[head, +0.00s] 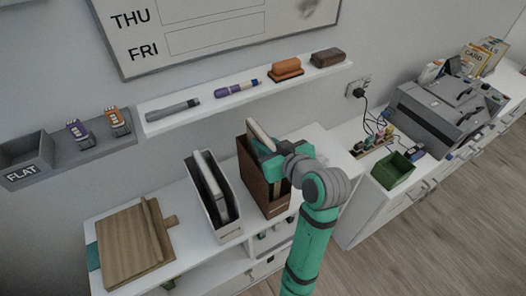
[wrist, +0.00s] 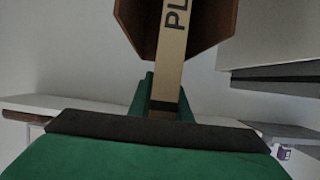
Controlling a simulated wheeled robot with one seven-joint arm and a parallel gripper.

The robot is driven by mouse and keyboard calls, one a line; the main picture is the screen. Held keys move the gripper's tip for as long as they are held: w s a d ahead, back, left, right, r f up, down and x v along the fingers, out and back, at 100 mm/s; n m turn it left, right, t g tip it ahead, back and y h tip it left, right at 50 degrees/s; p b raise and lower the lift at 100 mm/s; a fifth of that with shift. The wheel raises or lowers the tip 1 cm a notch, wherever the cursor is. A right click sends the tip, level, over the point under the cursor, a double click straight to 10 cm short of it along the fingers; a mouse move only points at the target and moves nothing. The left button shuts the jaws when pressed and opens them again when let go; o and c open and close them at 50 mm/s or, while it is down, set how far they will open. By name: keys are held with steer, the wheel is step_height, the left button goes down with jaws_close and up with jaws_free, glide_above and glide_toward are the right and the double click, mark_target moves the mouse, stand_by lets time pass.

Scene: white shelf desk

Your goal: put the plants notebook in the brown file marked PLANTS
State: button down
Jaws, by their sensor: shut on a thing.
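The brown file (head: 262,193) stands upright on the white shelf desk in the head view. Its brown walls (wrist: 218,22) also show at the top of the wrist view. The notebook (head: 261,134) sticks up above the file's top edge, partly inside it. In the wrist view its tan spine (wrist: 172,62) shows the letters "PL", and the rest of the word is cut off. My gripper (wrist: 163,105) is shut on the notebook's near end, with a finger on each side. In the head view my gripper (head: 276,168) is at the file's right side, and my arm hides part of the file.
A white file (head: 222,222) holding books stands just left of the brown file. Wooden boards (head: 130,245) lie farther left. A wall ledge (head: 215,102) with markers and erasers is behind. A green bin (head: 393,170) and a grey machine (head: 440,112) are on the right.

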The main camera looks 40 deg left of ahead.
step_height(320, 180, down, 4)
steer(key=shift+a, duration=0.15)
steer(key=shift+w+f, duration=0.1)
steer(key=shift+f, duration=0.05)
steer(key=c, duration=1.9)
jaws_free()
steer(key=v, duration=1.2)
